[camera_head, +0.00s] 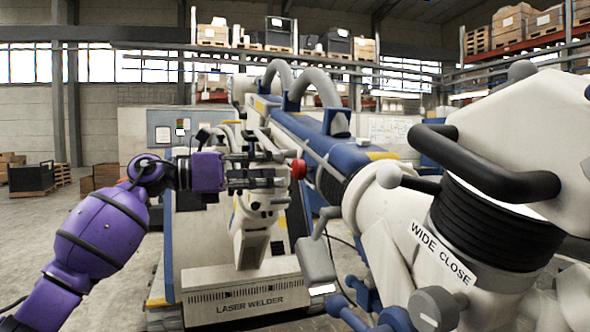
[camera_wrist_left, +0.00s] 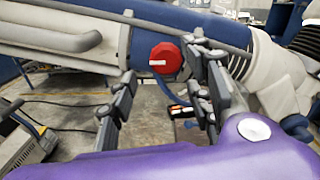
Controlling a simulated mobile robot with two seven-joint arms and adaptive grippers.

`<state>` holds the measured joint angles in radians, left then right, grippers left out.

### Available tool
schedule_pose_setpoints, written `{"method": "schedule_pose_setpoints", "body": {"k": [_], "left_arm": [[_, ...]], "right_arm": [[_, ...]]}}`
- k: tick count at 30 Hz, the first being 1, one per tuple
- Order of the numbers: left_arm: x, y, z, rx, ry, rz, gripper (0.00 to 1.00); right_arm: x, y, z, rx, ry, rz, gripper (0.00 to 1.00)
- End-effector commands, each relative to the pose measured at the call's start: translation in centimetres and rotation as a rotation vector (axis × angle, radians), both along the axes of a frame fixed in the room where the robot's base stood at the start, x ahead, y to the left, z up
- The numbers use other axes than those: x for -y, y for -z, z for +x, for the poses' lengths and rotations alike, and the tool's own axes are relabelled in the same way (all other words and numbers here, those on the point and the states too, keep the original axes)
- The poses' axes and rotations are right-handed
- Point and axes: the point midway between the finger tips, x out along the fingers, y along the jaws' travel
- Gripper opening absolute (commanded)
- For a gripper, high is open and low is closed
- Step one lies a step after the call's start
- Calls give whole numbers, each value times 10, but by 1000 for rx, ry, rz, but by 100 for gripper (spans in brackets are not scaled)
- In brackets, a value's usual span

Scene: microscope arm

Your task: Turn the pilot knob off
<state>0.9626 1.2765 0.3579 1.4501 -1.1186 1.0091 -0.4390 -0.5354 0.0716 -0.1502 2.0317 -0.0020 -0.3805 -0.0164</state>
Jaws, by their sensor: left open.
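A red faceted knob (camera_head: 299,169) sits on the side of the blue and white machine arm. In the left wrist view the red knob (camera_wrist_left: 166,59) shows a short, near-level white mark on its face. My left gripper (camera_head: 284,168) is just left of the knob in the head view. In the wrist view my left gripper's fingers (camera_wrist_left: 160,82) are spread, with the knob seen between them and nearer the right finger. Whether a finger touches the knob cannot be told. My right gripper is not in view.
A large white microscope-like head with a black handle (camera_head: 485,165), a WIDE CLOSE label (camera_head: 442,252) and a grey knob (camera_head: 433,309) fills the right foreground. A blue arm with grey curved handles (camera_head: 318,88) runs behind. Open floor (camera_head: 110,300) lies at lower left.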

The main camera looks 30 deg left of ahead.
Motion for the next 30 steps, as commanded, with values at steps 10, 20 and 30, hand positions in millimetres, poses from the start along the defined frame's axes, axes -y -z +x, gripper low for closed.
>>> {"method": "schedule_pose_setpoints", "body": {"k": [10,20,30], "left_arm": [[36,-4,39,4,1,-2,46],[44,-1,49,1,0,2,46],[44,-1,49,1,-1,1,15]], "right_arm": [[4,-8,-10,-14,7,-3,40],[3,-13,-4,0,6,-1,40],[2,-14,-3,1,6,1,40]]}}
